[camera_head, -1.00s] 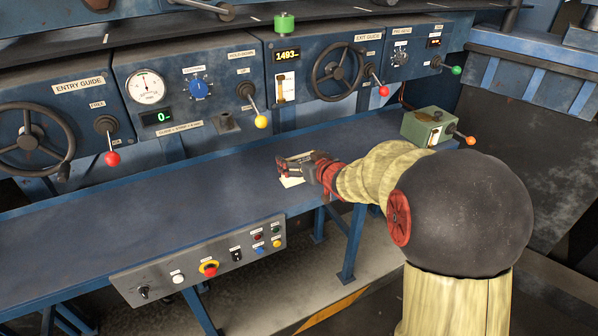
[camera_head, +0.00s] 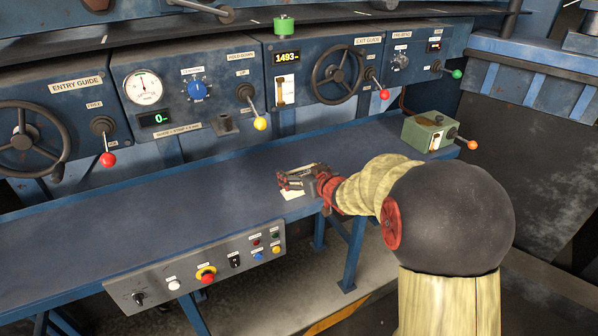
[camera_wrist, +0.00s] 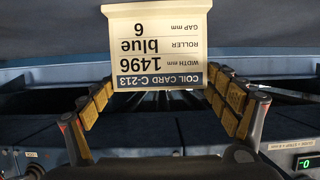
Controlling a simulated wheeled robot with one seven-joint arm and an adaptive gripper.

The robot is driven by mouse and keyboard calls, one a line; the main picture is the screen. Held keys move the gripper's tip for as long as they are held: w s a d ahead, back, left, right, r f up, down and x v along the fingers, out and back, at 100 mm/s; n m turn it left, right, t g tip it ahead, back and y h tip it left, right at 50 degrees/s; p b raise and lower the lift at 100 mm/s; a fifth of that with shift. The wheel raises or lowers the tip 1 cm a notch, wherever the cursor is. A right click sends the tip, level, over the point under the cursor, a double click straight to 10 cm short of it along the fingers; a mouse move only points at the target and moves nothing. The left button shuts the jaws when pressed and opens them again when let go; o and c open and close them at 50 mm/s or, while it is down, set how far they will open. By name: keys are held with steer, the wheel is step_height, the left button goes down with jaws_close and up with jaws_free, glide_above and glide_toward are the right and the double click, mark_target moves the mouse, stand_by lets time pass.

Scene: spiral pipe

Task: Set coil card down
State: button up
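The coil card (camera_wrist: 155,48) is a white plate with a dark blue band, reading C-213, width 1496, roller blue, gap 6. It appears upside down in the wrist view. My gripper (camera_wrist: 160,80) has its two gold-padded fingers at the card's opposite side edges, apparently touching both. In the head view my gripper (camera_head: 290,181) is low over the blue bench (camera_head: 190,205) near its front edge. A pale part of the card (camera_head: 292,194) shows just below the fingers, at or very near the bench top. Any small gap there cannot be told.
A green box (camera_head: 425,133) with an orange-knobbed lever sits at the bench's right end. The console with a yellow-knobbed lever (camera_head: 260,123) and handwheels stands behind. A button panel (camera_head: 205,273) hangs on the front edge. The bench left of my gripper is clear.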

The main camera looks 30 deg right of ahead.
steer(key=shift+o, duration=1.2)
steer(key=shift+r, duration=0.3)
steer(key=s+a+r+g+h+p, duration=0.1)
steer(key=s+r+h+p, duration=0.1)
steer(key=s+r, duration=0.35)
steer(key=s+a+r+g+h+p, duration=0.1)
steer(key=s+r+p, duration=0.15)
steer(key=s, duration=0.55)
steer(key=s+a+g+y, duration=0.1)
steer(key=s+a+g, duration=0.2)
steer(key=s+a, duration=0.6)
steer(key=s+a+g+y, duration=0.2)
steer(key=s+a, duration=0.7)
steer(key=s, duration=0.5)
steer(key=shift+s+a+r+g, duration=0.25)
steer(key=shift+s+r+g, duration=0.15)
steer(key=shift+g, duration=0.3)
steer(key=shift+d, duration=0.1)
